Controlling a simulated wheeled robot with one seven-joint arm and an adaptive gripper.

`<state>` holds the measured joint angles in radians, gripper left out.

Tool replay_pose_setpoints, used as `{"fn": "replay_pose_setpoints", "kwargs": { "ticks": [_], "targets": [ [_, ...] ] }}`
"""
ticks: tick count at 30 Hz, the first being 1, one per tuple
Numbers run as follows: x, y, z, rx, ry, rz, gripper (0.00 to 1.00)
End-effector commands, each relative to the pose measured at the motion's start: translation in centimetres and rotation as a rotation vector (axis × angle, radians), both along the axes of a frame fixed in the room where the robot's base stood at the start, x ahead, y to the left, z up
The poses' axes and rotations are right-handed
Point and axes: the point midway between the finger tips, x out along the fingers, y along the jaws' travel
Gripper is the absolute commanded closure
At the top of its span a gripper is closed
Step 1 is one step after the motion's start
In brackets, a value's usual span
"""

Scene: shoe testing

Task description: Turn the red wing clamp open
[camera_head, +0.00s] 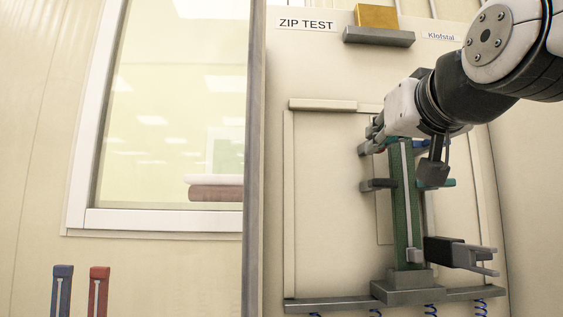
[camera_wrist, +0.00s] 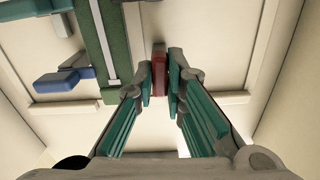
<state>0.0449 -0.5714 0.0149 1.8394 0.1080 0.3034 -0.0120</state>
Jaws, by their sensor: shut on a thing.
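The red wing clamp (camera_wrist: 159,74) shows in the wrist view as a narrow red block between my fingertips. My gripper (camera_wrist: 159,82) is shut on it, with one teal-padded finger on each side. In the head view my gripper (camera_head: 374,140) is at the upper part of the green test column (camera_head: 401,215) and hides the red clamp there. The column also shows in the wrist view (camera_wrist: 116,60), just left of my fingers. How far the clamp is turned cannot be told.
A blue wing (camera_wrist: 64,80) sticks out left of the column in the wrist view. A dark clamp block (camera_head: 445,252) with prongs sits low on the column's right side. A grey ledge (camera_head: 379,37) with a yellow block (camera_head: 376,16) is above. Window and frame are left.

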Motion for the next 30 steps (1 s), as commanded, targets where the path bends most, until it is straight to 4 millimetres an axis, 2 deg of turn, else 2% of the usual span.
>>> {"fn": "replay_pose_setpoints", "kwargs": {
  "ticks": [9, 23, 24, 26, 30],
  "targets": [
    [0.06, -0.04, -0.20, -0.089, 0.005, -0.001, 1.00],
    [0.05, -0.03, -0.18, -0.101, 0.005, -0.001, 1.00],
    [0.05, -0.03, -0.18, -0.101, 0.005, -0.001, 0.81],
    [0.05, -0.04, -0.16, -0.100, 0.005, -0.001, 0.68],
    [0.03, -0.02, -0.10, -0.099, 0.003, 0.000, 0.68]
  ]
}}
